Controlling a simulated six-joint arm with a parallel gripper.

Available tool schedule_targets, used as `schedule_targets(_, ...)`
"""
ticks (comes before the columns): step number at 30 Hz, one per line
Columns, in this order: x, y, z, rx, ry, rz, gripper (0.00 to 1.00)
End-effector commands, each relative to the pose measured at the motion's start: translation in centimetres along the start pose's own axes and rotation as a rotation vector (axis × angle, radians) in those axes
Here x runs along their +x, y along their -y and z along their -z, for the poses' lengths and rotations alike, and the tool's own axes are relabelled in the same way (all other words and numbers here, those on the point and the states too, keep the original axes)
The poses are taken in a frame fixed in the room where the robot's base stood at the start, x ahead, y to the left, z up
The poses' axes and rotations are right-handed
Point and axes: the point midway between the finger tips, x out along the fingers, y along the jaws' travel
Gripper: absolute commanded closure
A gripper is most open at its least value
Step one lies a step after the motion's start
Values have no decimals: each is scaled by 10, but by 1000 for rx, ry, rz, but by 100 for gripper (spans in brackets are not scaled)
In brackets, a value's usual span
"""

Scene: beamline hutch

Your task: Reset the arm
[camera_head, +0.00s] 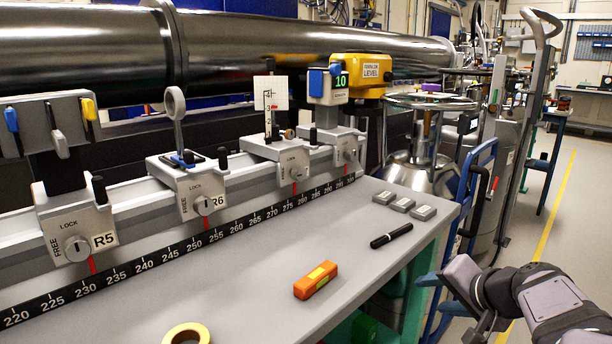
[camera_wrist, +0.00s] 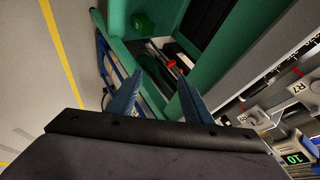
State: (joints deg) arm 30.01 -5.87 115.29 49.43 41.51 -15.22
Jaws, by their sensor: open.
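My gripper (camera_head: 424,293) is at the lower right of the head view, beyond the right edge of the bench, with its blue fingers pointing left. In the wrist view my gripper (camera_wrist: 160,78) shows two blue fingers spread apart with nothing between them. It is open and empty. My dark arm comes in from the lower right corner of the head view.
The grey bench top (camera_head: 250,295) holds an orange block (camera_head: 316,280), a black marker (camera_head: 391,236), a tape roll (camera_head: 187,334) and several small grey blocks (camera_head: 403,203). A rail with carriages (camera_head: 195,192) runs behind. A blue cart frame (camera_head: 470,190) stands near my gripper.

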Motion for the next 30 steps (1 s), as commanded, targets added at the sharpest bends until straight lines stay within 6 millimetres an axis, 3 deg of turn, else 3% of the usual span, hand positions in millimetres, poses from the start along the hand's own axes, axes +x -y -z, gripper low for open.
schedule_targets(4, 19, -22, -88, -133, 206, -124, 55)
schedule_targets(9, 18, -62, -182, -330, 433, -272, 55)
schedule_targets(15, -5, -110, -254, -564, 627, -410, 55)
schedule_targets(20, -31, -144, -287, -754, 743, -498, 55)
schedule_targets(21, -38, -132, -276, -737, 729, -493, 55)
schedule_targets(30, -76, -94, -250, -731, 727, -492, 55)
